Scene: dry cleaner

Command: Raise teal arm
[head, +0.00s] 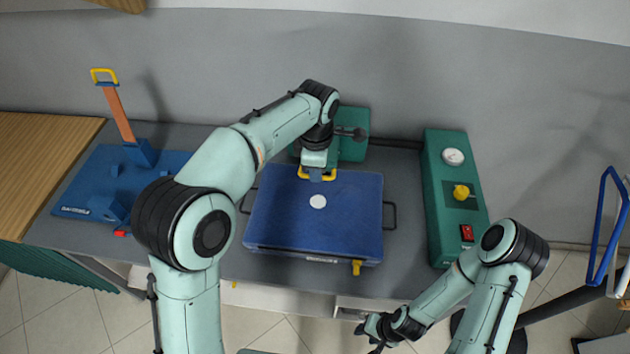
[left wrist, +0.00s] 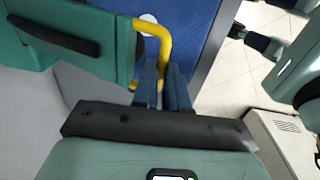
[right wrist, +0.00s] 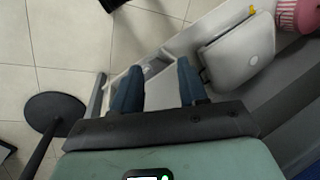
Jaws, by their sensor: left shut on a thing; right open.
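The teal arm (head: 353,141) stands at the back of the blue press plate (head: 330,225). It also shows in the left wrist view as a teal block (left wrist: 85,65) with a dark bar across it. A yellow handle (head: 303,174) is at its front, and my left gripper (head: 316,175) is shut on it above the plate's back edge. In the left wrist view the yellow handle (left wrist: 163,40) runs between the fingers. Part of the teal arm is hidden behind my left arm. My right gripper (head: 368,334) is open and empty, low in front of the counter.
A blue base (head: 85,180) with an orange lever (head: 119,112) stands at the left. A teal control box (head: 435,180) with gauge, yellow knob and red switch stands at the right. A blue-and-white rack (head: 603,230) is at the far right. Wall is behind the counter.

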